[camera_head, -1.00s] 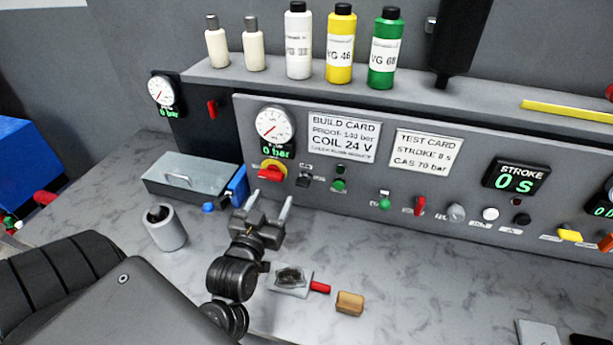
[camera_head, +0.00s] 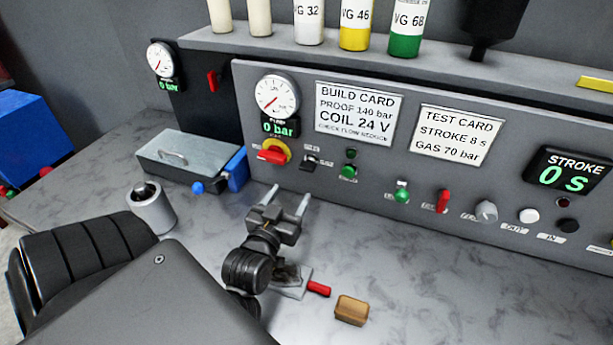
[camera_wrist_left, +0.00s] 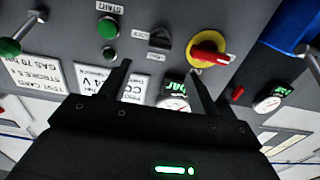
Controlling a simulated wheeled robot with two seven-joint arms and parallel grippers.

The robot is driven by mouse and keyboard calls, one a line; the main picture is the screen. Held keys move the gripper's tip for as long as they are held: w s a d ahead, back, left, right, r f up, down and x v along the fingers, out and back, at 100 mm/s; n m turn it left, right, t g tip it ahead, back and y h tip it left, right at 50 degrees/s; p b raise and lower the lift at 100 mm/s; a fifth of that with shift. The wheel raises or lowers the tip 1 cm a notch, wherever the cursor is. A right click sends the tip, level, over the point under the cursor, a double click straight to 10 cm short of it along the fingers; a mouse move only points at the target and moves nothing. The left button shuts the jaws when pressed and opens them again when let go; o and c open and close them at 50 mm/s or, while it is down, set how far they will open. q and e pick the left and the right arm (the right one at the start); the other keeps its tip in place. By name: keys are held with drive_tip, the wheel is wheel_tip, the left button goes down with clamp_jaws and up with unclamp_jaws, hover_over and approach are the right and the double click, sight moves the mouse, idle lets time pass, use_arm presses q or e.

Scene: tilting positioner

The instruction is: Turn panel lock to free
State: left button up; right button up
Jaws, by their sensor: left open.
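The panel lock appears to be the small black switch (camera_head: 310,162) on the grey panel, right of the red rotary knob (camera_head: 272,154) on its yellow disc. In the left wrist view, where the panel is upside down, the black switch (camera_wrist_left: 159,40) sits by small labels, one seeming to read LOCK. Its exact setting is hard to tell. My left gripper (camera_head: 289,196) is open and empty. Its two fingers point at the panel from below and in front of the switch, apart from it. In the wrist view the fingertips (camera_wrist_left: 157,67) flank the area near the switch. My right gripper is not seen.
Green buttons (camera_head: 348,172), a red toggle (camera_head: 442,200) and a grey knob (camera_head: 486,211) line the panel to the right. A grey metal box (camera_head: 185,155) and a cup (camera_head: 153,208) stand left. A red-handled tool (camera_head: 318,289) and tan block (camera_head: 351,310) lie on the bench.

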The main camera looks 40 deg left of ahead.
sight(305, 169)
use_arm(q)
drive_tip(key=shift+p+x, duration=1.6)
drive_tip(key=shift+x, duration=3.8)
drive_tip(key=c, duration=1)
